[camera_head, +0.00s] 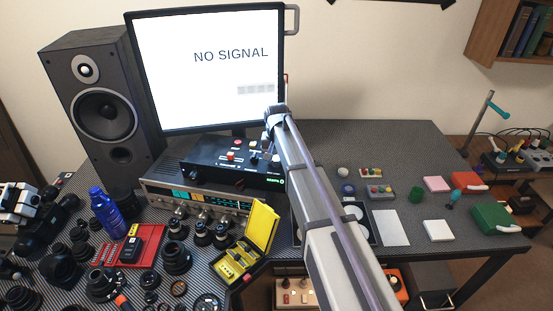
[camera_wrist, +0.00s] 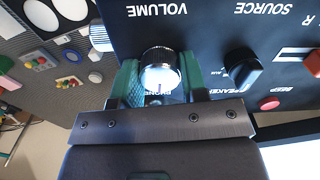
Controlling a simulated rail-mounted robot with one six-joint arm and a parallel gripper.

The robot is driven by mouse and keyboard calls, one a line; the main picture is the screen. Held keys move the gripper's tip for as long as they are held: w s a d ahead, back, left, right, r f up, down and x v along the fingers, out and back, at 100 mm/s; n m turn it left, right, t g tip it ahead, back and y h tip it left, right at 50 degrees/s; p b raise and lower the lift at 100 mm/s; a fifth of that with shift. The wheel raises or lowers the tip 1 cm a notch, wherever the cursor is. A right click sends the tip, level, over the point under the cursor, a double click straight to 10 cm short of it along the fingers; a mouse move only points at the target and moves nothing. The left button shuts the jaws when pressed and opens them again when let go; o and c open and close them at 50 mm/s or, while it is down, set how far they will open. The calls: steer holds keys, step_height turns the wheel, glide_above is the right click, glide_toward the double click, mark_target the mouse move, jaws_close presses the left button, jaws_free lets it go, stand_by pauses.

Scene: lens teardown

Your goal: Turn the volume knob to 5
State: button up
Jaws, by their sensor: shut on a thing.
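The volume knob (camera_wrist: 160,72) is a round silver knob on a black panel (camera_wrist: 200,40), below the upside-down word VOLUME in the wrist view. My gripper (camera_wrist: 160,82) has its green-padded fingers on either side of it, shut on the knob. A pale pointer mark shows on the knob's lower part in the wrist view; no scale numbers can be read around it. In the head view the black control box (camera_head: 225,172) sits on a silver receiver (camera_head: 165,190); my arm hides the volume knob there.
A black source knob (camera_wrist: 243,70) and a red button (camera_wrist: 268,103) are beside my gripper. A monitor (camera_head: 210,90) reading NO SIGNAL stands behind the box. A speaker (camera_head: 100,110) stands left. Lens parts crowd the table's front left.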

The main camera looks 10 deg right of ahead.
mark_target(277, 158)
steer(key=m, duration=0.5)
steer(key=shift+m, duration=0.3)
steer(key=m, duration=0.5)
stand_by(0.4)
steer(key=o, duration=0.9)
steer(key=shift+r, duration=0.1)
step_height(277, 158, up, 11)
steer(key=p, duration=1)
steer(key=shift+f+p, duration=0.2)
steer(key=shift+p, duration=0.2)
